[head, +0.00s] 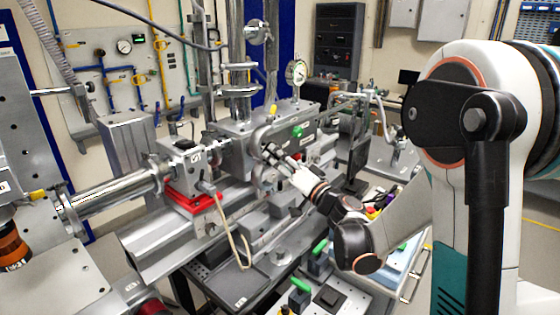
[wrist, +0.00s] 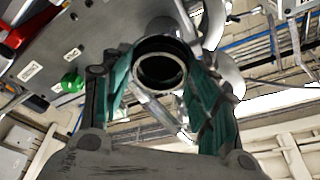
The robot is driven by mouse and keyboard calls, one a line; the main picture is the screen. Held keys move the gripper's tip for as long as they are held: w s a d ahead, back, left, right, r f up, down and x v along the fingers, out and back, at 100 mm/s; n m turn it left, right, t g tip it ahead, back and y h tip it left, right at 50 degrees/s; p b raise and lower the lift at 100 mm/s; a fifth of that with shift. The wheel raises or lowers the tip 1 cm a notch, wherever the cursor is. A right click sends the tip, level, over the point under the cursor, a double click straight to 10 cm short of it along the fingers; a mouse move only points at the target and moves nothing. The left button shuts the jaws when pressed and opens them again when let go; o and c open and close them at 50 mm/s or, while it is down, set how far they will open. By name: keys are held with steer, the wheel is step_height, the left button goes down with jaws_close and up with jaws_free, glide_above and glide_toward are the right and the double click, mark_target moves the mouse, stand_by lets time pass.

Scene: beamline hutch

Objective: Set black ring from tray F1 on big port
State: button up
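In the wrist view a black ring (wrist: 160,42) sits between the two teal-padded fingers of my gripper (wrist: 160,75), which touch it on both sides. A grey metal round rim shows inside the dark ring; I cannot tell whether it belongs to the ring or to a port behind it. In the head view my gripper (head: 282,160) is at the front of the grey chamber (head: 235,148), close to its round fittings. The ring is too small to make out there, and the big port is largely hidden by my gripper. I cannot identify tray F1 for certain.
A dark tray (head: 238,284) with a small label lies below the chamber. Green-handled parts (head: 299,285) stand to its right. A red-based block (head: 190,196) with a cable is left of the chamber. A dial gauge (head: 297,72) stands above it.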

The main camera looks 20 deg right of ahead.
steer(key=o, duration=0.4)
steer(key=v, duration=1.2)
steer(key=s+a+f+n+g+p, duration=0.1)
steer(key=s+a+f+n+g, duration=0.1)
steer(key=s+a+g, duration=0.45)
steer(key=s+a+f+n+g, duration=0.1)
steer(key=s+a+n+g, duration=0.2)
steer(key=a, duration=0.7)
steer(key=s+d+h, duration=0.3)
steer(key=s+d, duration=0.1)
steer(key=s+d+f+g+h, duration=0.1)
steer(key=s+d+h, duration=0.1)
steer(key=s+d, duration=0.2)
steer(key=s+d+f+m+h+b, duration=0.1)
steer(key=s+d+h, duration=0.2)
steer(key=s, duration=0.3)
steer(key=shift+d+f+g+h, duration=0.25)
steer(key=shift+d+g+h, duration=0.1)
steer(key=shift+d, duration=0.4)
